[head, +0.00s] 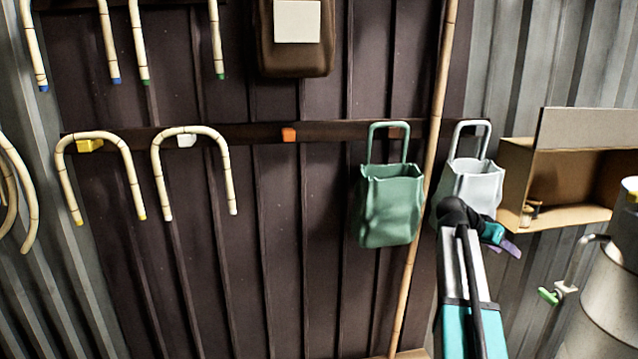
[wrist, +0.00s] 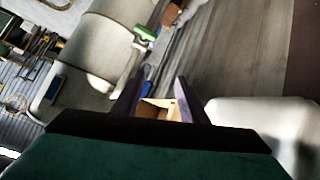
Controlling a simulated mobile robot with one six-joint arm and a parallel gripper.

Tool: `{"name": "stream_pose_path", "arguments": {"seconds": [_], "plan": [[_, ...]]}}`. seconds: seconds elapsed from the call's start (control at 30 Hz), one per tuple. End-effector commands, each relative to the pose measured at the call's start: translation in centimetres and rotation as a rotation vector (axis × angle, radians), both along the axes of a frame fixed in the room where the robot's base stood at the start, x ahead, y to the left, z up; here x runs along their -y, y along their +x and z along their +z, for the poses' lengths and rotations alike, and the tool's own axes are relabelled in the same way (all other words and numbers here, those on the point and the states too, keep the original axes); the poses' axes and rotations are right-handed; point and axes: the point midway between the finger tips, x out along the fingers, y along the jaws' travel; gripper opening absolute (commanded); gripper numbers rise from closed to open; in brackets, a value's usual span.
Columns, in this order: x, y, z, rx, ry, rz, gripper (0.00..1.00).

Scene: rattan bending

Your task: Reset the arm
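My gripper (head: 512,247) is at the lower right of the head view, in front of the wall and just below and right of the white bag (head: 478,182). In the wrist view my gripper (wrist: 158,92) shows two dark purple fingers spread apart. No held object shows between them; a small wooden or cardboard piece (wrist: 160,110) appears in the gap, seemingly beyond the fingers. My arm reaches up from the bottom of the head view and overlaps the lower part of the white bag.
A green bag (head: 390,205) hangs beside the white one, with a rattan pole (head: 426,170) between. Bent rattan canes (head: 192,130) hang at left. A cardboard box shelf (head: 575,185) and a metal tank (head: 610,290) with a green-handled tap (head: 548,296) stand right of my arm.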

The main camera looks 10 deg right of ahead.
Motion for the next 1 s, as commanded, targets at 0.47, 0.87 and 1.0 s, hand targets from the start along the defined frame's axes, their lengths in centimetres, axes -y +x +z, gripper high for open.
{"name": "stream_pose_path", "arguments": {"seconds": [0.47,0.87,1.0], "plan": [[-9.1,1.9,-17.3,-0.181,0.149,0.133,0.39],[-17.3,-0.4,-30.4,-0.349,0.281,0.248,0.39],[-20.2,-2.0,-34.7,-0.41,0.328,0.287,0.39]]}}
